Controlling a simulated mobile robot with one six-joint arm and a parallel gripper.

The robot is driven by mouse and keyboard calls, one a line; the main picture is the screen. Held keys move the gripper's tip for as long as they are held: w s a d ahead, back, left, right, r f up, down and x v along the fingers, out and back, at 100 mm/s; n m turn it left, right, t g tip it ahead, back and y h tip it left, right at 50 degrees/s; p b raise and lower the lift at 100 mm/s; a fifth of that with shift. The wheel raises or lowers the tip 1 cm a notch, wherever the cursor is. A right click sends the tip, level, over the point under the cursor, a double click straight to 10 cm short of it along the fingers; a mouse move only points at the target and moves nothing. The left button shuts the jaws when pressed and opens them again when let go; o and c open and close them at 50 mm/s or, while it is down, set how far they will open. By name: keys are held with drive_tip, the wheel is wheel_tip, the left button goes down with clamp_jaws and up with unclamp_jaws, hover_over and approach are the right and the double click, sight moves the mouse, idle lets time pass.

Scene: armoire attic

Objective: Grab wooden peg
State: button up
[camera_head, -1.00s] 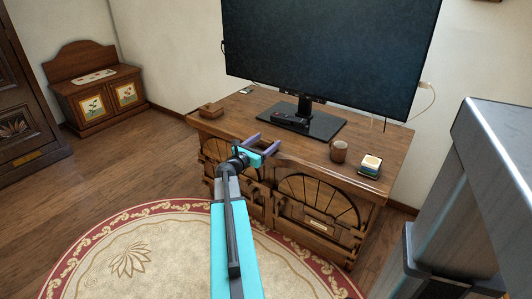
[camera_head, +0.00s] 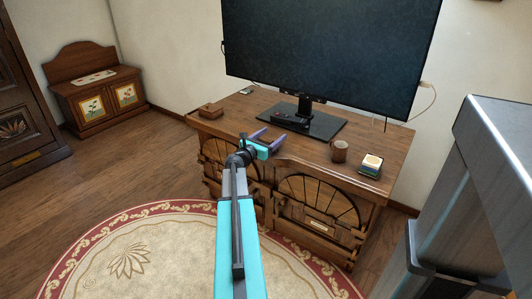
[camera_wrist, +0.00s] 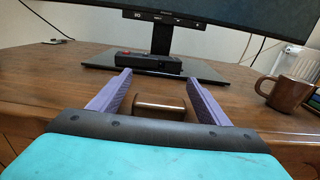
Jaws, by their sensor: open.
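A brown, rounded wooden piece that looks like the wooden peg (camera_wrist: 160,106) shows between my fingers in the wrist view, at the front of the TV cabinet. My gripper (camera_head: 268,138) is open, its two purple fingers pointing over the cabinet's front edge. In the wrist view my gripper (camera_wrist: 158,82) has one finger on each side of the wooden piece, with gaps visible. I cannot tell whether either finger touches it. In the head view the piece is not clearly seen behind my gripper.
The wooden cabinet (camera_head: 235,117) carries a TV (camera_head: 330,55) on a dark stand base (camera_head: 325,125), with a black device (camera_head: 290,121) on it. A brown mug (camera_head: 339,151) and stacked coasters (camera_head: 371,164) stand right. A small wooden box (camera_head: 211,110) sits left.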

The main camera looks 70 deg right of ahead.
drive_tip(key=shift+c, duration=0.4)
drive_tip(key=c, duration=1.5)
drive_tip(key=shift+r, duration=0.1)
wheel_tip(320, 180, up, 18)
drive_tip(key=p, duration=0.4)
